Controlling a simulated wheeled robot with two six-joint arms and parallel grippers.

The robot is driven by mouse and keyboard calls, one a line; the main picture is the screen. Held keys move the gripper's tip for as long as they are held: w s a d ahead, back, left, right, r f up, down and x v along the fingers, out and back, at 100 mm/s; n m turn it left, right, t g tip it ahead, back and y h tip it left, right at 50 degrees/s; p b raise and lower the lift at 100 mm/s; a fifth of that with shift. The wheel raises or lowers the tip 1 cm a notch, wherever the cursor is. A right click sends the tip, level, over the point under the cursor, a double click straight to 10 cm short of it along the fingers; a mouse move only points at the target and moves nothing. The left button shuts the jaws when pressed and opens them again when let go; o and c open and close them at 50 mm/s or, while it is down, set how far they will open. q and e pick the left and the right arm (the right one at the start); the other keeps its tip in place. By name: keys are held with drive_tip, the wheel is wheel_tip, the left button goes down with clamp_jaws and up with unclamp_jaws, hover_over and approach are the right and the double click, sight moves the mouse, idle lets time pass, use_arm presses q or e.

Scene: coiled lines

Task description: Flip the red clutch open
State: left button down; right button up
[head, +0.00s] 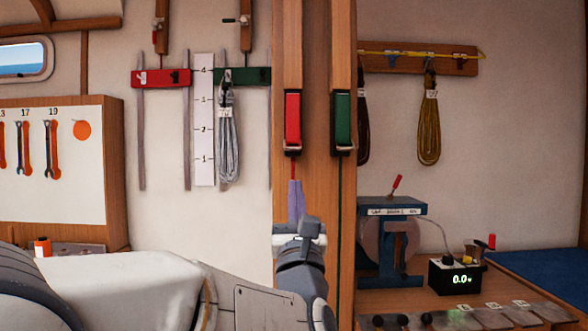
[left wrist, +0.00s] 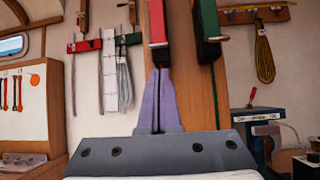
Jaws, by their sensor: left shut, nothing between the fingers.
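The red clutch (head: 292,118) is mounted on a wooden post, with a metal fitting at its lower end and a red line running down from it. It also shows at the top of the left wrist view (left wrist: 157,24). My left gripper (head: 296,184) is shut and empty, with its purple fingers pointing up just below the clutch, over the red line. In the left wrist view the fingertips (left wrist: 160,72) appear just under the clutch's lower end; I cannot tell whether they touch. My right gripper is not in view.
A green clutch (head: 342,120) sits close to the right of the red one. Coiled lines hang on the wall, a grey one (head: 228,134) and a yellow one (head: 429,125). A blue machine (head: 392,207) and a box with a display (head: 455,276) stand lower right.

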use_arm(q)
drive_tip(key=shift+r, duration=0.1)
drive_tip(key=p+x, duration=0.3)
drive_tip(key=x, duration=0.7)
drive_tip(key=shift+p, duration=0.3)
drive_tip(key=shift+d, duration=0.1)
